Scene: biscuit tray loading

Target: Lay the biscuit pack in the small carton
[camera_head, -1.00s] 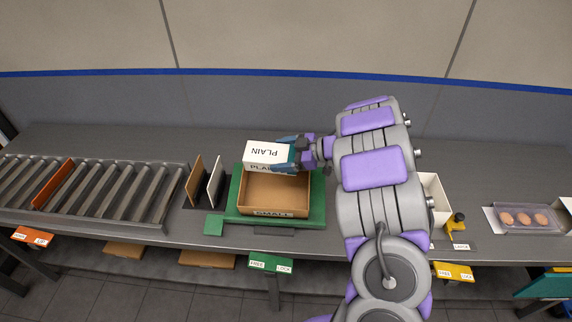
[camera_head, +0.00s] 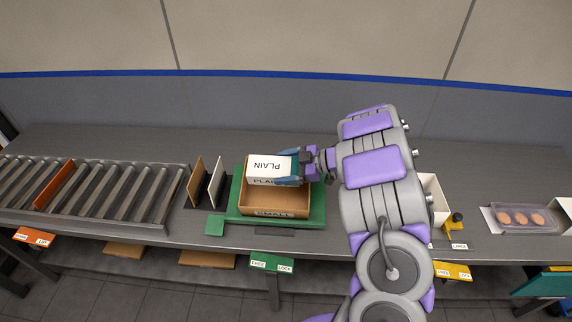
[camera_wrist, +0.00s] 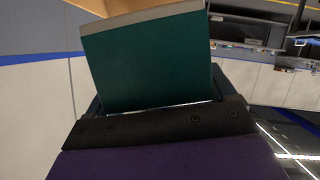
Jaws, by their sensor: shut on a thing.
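The biscuit pack (camera_head: 268,166) is a white box marked PLAIN on its top and side. My gripper (camera_head: 293,167) is shut on its right end. The pack is over the back part of the small carton (camera_head: 272,213), an open brown box labelled SMALL on its front. I cannot tell how far the pack's underside is below the carton's rim. The carton sits on a green base (camera_head: 318,207). In the wrist view a green surface (camera_wrist: 148,62) with a pale edge fills the space before my gripper; the pack's lettering does not show there.
A roller conveyor (camera_head: 110,192) with an orange divider (camera_head: 52,184) lies at left. Upright brown and white panels (camera_head: 215,182) stand left of the carton. At right are a white carton (camera_head: 437,205) partly behind my arm and a clear tray (camera_head: 522,218) of round biscuits.

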